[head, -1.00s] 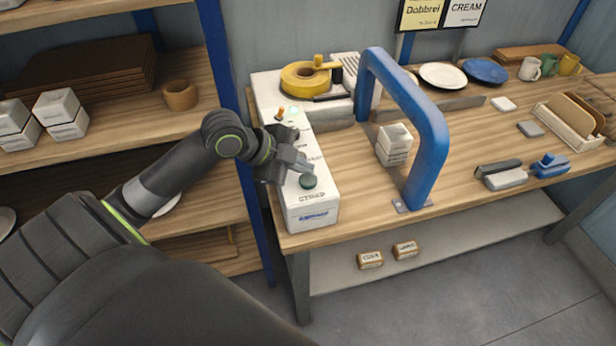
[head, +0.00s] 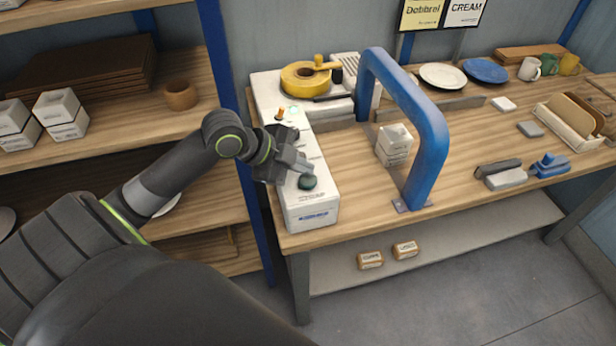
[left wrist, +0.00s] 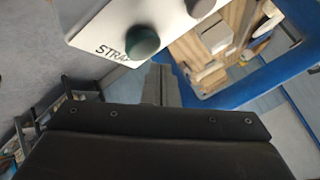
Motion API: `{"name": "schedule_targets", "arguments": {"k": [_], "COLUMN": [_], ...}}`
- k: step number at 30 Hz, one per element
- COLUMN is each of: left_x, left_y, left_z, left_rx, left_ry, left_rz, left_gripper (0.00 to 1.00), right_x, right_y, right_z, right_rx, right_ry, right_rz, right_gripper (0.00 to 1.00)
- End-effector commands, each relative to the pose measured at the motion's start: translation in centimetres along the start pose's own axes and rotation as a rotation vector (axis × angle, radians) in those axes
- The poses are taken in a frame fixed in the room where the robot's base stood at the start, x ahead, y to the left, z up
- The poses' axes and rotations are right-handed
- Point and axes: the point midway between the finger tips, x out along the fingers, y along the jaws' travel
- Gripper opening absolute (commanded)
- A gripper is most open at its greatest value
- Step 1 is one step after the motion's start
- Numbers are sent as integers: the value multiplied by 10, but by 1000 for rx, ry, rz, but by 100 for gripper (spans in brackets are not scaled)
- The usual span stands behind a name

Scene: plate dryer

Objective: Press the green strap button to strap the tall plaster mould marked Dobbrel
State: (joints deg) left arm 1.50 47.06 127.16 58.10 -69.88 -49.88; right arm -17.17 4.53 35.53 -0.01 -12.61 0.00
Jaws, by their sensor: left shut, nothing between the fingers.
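The green strap button (head: 307,182) sits on the front end of the white control box at the left of the bench. It also shows in the left wrist view (left wrist: 142,41), beside the printed word STRAP. My left gripper (head: 304,165) is shut and empty, its tips just behind and above the button; I cannot tell whether they touch anything. The white plaster mould (head: 394,144) stands stacked upright under the blue arch (head: 432,130); its marking is too small to read. My right gripper is not in view.
The white control box (head: 312,214) also carries an orange-tipped switch (head: 280,113) and a dark knob. A yellow strap reel (head: 305,78) lies behind it. Plates, mugs and tools stand to the right. A blue shelf post (head: 232,120) rises close to my left arm.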

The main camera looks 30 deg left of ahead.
Motion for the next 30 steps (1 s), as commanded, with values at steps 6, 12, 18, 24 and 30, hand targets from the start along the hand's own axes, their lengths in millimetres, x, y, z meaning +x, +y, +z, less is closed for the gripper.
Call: {"name": "schedule_targets", "arguments": {"k": [6,12,18,24,30], "left_x": [0,5,6,6,7], "left_y": [0,4,4,4,5], "left_z": [0,4,4,4,5], "left_rx": [0,0,0,0,0], "left_ry": [0,0,0,0,0], "left_rz": [0,0,0,0,0], "left_gripper": [0,0,0,0,0], "right_x": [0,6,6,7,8], "right_y": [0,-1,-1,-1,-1], "right_z": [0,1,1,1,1], "right_rx": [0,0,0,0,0], "right_ry": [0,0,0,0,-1], "right_rz": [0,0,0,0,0], "right_gripper": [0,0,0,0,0]}}
